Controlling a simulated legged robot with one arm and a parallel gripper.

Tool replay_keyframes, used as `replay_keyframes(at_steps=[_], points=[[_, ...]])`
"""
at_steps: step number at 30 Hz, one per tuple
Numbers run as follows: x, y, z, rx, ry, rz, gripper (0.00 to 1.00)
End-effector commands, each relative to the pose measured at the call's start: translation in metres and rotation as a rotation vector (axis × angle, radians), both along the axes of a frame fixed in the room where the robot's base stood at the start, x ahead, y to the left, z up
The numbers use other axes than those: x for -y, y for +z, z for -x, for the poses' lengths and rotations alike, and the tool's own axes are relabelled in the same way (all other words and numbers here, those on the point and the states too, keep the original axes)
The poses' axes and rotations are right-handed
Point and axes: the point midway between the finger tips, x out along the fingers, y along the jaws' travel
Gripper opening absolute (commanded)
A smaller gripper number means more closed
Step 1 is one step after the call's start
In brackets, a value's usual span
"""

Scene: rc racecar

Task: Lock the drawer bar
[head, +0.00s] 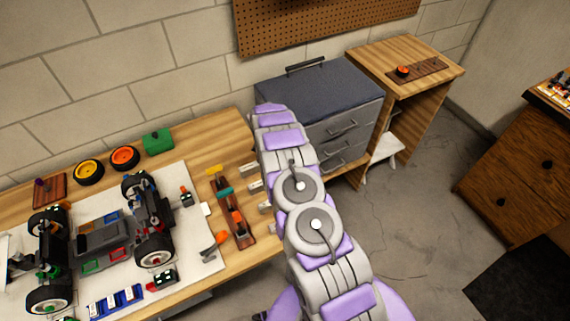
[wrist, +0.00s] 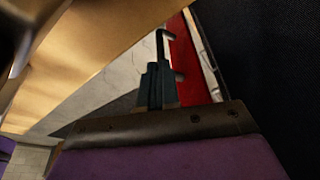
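A grey drawer cabinet (head: 335,125) with a dark blue top and several handled drawers stands at the back, right of the workbench. My arm reaches toward its left front side in the head view and hides that part. My gripper is hidden there behind the arm. In the wrist view dark parts, probably my gripper (wrist: 158,80), rise from a brown screwed bar. I cannot tell whether its fingers are open or touch anything. A red strip (wrist: 188,65) lies just right of them. I cannot make out the drawer bar clearly in either view.
A wooden workbench (head: 215,145) on the left holds a partly built racecar (head: 105,240), wheels and tools. A wooden stand (head: 420,58) is right of the cabinet. A brown dresser (head: 510,190) is at far right. The floor (head: 410,230) between is mostly clear.

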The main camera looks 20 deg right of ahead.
Motion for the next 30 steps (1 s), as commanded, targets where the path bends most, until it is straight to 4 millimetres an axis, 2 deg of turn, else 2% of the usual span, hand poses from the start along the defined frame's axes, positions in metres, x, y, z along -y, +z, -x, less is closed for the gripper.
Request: replay_keyframes(at_steps=[22,26,30], points=[[0.001,0.000,0.002,-0.005,-0.003,-0.001,0.00],[-0.002,0.009,0.001,-0.003,-0.002,0.000,0.00],[-0.008,0.028,-0.001,0.000,0.000,0.000,0.00]])
